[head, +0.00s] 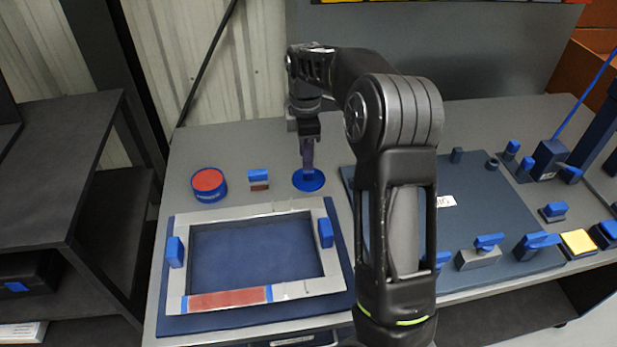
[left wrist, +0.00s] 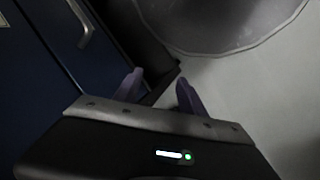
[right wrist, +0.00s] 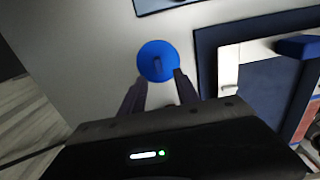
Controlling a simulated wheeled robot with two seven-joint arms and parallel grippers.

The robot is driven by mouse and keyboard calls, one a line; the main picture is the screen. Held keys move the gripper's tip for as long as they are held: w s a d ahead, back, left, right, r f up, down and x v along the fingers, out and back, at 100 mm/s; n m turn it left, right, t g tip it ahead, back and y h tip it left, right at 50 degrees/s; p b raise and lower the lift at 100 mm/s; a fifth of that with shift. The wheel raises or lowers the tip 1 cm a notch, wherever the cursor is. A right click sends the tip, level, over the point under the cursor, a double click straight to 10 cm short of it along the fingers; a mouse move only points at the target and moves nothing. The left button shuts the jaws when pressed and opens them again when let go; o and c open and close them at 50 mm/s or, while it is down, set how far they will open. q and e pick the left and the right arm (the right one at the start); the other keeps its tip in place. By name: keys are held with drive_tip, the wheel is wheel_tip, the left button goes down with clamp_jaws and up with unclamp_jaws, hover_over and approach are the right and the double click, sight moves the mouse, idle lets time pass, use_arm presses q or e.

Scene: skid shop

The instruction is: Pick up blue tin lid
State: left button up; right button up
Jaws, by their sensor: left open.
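The blue tin lid (head: 309,182) is a round disc lying flat on the grey bench, right of a small blue block. My right gripper (head: 308,150) reaches down over it from above and partly hides it. In the right wrist view the lid (right wrist: 146,52) shows whole, with a small upright knob in its middle. My right gripper's fingers (right wrist: 158,76) are apart, one on each side of the knob's line, and empty; I cannot tell whether they touch the lid. My left gripper (left wrist: 160,76) shows only in the left wrist view, open and empty, away from the lid.
A blue tin with a red top (head: 209,181) and a small blue block (head: 258,175) stand left of the lid. A grey frame (head: 180,285) with blue handles lies in front. A dark board (head: 480,200) with blue-handled parts lies to the right.

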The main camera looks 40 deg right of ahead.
sight(308, 176)
drive_tip(key=shift+f, duration=0.1)
drive_tip(key=f, duration=0.5)
drive_tip(key=shift+d+p, duration=0.2)
drive_tip(key=shift+p, duration=0.15)
drive_tip(key=shift+c, duration=0.4)
clamp_jaws()
